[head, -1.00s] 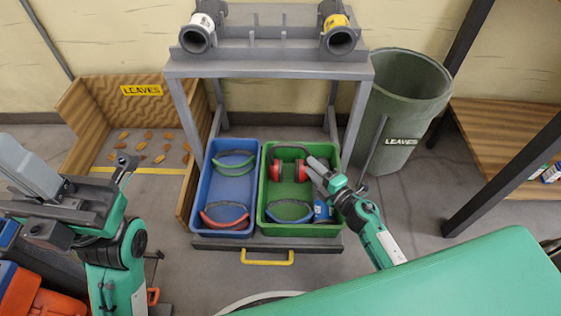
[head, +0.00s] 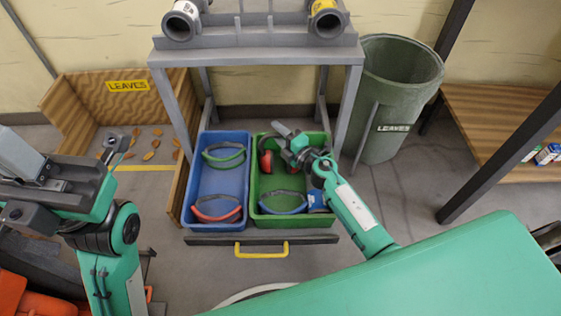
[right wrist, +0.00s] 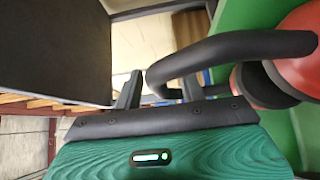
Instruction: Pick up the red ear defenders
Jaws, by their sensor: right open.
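The red ear defenders (head: 266,160) lie in the far part of the green tray (head: 254,190), partly hidden behind my right gripper (head: 283,139). The right wrist view shows their black headband (right wrist: 240,45) and red cups (right wrist: 298,65) close up. There my right gripper (right wrist: 160,88) is open, with the band's near bend between its two fingers; I cannot tell whether they touch it. My left gripper (head: 112,150) is at the left, away from the trays, and its jaw opening is unclear.
Blue glasses (head: 282,203) and a blue packet (head: 316,201) lie in the green tray's near part. The blue tray (head: 191,190) beside it holds green glasses (head: 224,156) and red glasses (head: 216,210). A grey stand (head: 255,52) rises behind; a green bin (head: 398,95) stands right.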

